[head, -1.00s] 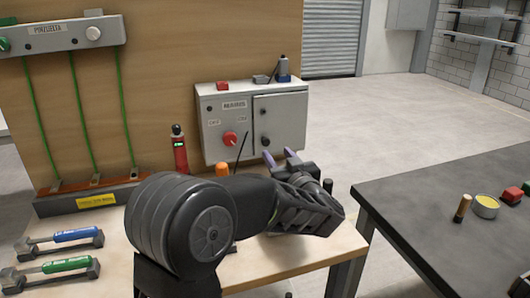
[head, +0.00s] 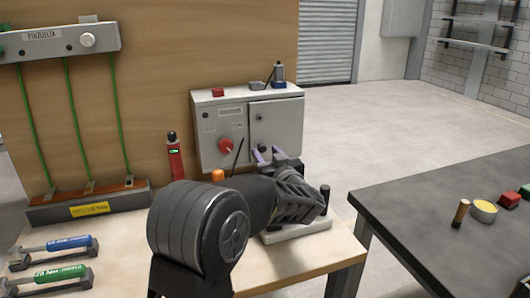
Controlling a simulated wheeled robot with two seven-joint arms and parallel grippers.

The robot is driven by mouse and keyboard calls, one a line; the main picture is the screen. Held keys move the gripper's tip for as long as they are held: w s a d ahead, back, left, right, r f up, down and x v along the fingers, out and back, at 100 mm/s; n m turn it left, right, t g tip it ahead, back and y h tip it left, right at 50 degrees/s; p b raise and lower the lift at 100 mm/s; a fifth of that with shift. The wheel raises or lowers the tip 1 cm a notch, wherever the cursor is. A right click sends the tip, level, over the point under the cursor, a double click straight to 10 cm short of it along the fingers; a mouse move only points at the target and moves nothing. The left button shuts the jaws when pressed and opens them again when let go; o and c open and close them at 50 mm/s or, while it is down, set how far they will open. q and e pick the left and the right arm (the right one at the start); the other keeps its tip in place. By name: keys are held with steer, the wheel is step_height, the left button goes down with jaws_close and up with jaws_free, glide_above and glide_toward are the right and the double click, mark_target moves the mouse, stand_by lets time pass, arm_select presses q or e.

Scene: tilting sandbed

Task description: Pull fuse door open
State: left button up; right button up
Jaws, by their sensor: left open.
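The fuse door (head: 281,120) is the light grey right-hand panel of the fuse box on the wooden board. It looks shut, with a small dark knob (head: 260,118) at its upper left. The box's left part (head: 212,128) carries a red rotary switch (head: 225,146) and a label. My left gripper (head: 268,155) is open, with purple fingertips pointing up toward the door's lower edge. Whether the fingers touch the door I cannot tell. The lower part of the door is partly hidden by the gripper. My right gripper is not in view.
A red tester (head: 174,158) and an orange-topped item (head: 218,174) stand on the bench below. Blue- and green-handled tools (head: 68,243) lie at left. A dark table (head: 430,215) stands at right.

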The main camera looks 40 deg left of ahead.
arm_select(q)
steer(key=shift+w+a, duration=0.45)
steer(key=shift+a, duration=0.15)
jaws_close()
stand_by(1.1)
